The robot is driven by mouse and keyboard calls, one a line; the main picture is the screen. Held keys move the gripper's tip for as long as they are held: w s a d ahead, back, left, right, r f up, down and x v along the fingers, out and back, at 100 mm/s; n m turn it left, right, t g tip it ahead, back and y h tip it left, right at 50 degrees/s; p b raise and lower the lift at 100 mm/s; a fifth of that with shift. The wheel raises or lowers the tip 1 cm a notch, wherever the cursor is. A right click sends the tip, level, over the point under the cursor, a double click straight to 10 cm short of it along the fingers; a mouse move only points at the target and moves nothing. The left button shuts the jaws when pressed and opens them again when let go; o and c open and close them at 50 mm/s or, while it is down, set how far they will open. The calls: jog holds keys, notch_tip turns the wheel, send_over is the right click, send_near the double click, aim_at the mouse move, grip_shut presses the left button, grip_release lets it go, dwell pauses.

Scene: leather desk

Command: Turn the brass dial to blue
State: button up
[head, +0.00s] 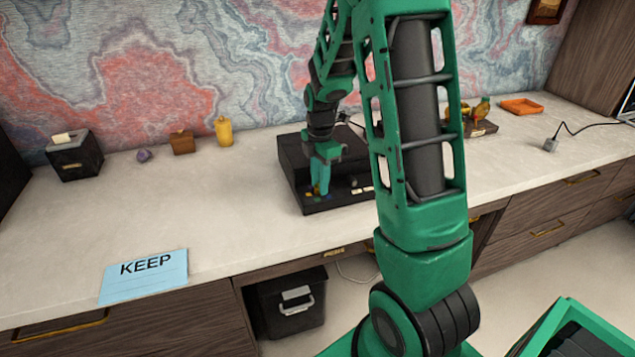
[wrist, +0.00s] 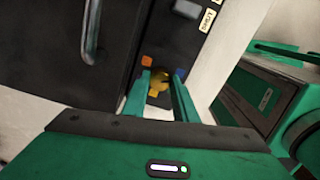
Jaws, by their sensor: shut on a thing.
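The brass dial (wrist: 156,92) sits on the face of a black box (head: 325,205). My gripper (head: 321,188) reaches down to the front of this box, and its two fingers (wrist: 161,76) are shut on the dial, one on each side. An orange mark (wrist: 147,60) lies left of the dial and a blue mark (wrist: 180,72) lies at its right, partly behind the right finger. The fingers hide part of the dial and the panel around it. I cannot tell which mark the dial points to.
The box has a metal handle (wrist: 90,35) and a pale label (wrist: 208,19). A blue KEEP sheet (head: 145,275) lies at the desk's front left. The desk's left middle is clear.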

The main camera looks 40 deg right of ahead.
jog(key=shift+w+d+r+n, duration=0.15)
jog(key=shift+w+d+n, duration=0.1)
jog(key=shift+n, duration=0.15)
jog(key=o, duration=0.9)
jog(key=shift+o, duration=0.7)
jog(key=shift+s+a, duration=0.1)
jog(key=shift+a, duration=0.05)
notch_tip(320, 180, up, 10)
jog(key=shift+r, duration=0.25)
